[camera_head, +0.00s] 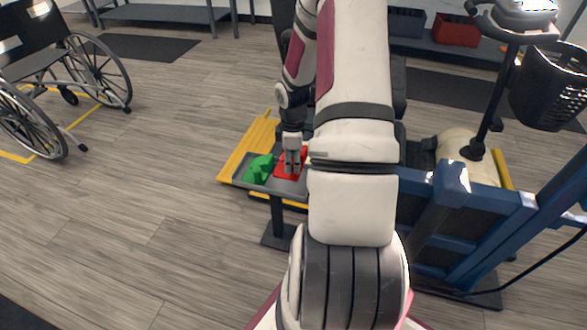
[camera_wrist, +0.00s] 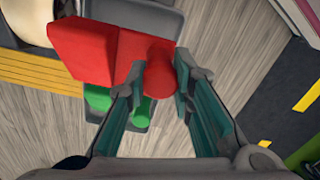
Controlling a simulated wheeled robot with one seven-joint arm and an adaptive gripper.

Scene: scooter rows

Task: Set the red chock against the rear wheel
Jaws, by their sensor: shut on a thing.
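The red chock (camera_head: 291,162) is at the grey tray (camera_head: 249,182) in the head view, under my gripper (camera_head: 291,170). In the wrist view the red chock (camera_wrist: 88,50) has a block-shaped body and a round knob (camera_wrist: 160,72). My gripper (camera_wrist: 158,85) is shut on that knob, one finger on each side. The tray (camera_wrist: 168,20) shows behind the chock; I cannot tell whether the chock touches it. A green chock (camera_head: 259,168) lies in the tray, left of the red one. The scooter's cream body (camera_head: 465,155) is at the right; its rear wheel cannot be made out.
A yellow ramp-like piece (camera_head: 247,142) lies behind the tray. A blue frame (camera_head: 445,215) stands right of my arm. A wheelchair (camera_head: 62,75) is at the far left. Shelves with a red bin (camera_head: 456,30) are at the back.

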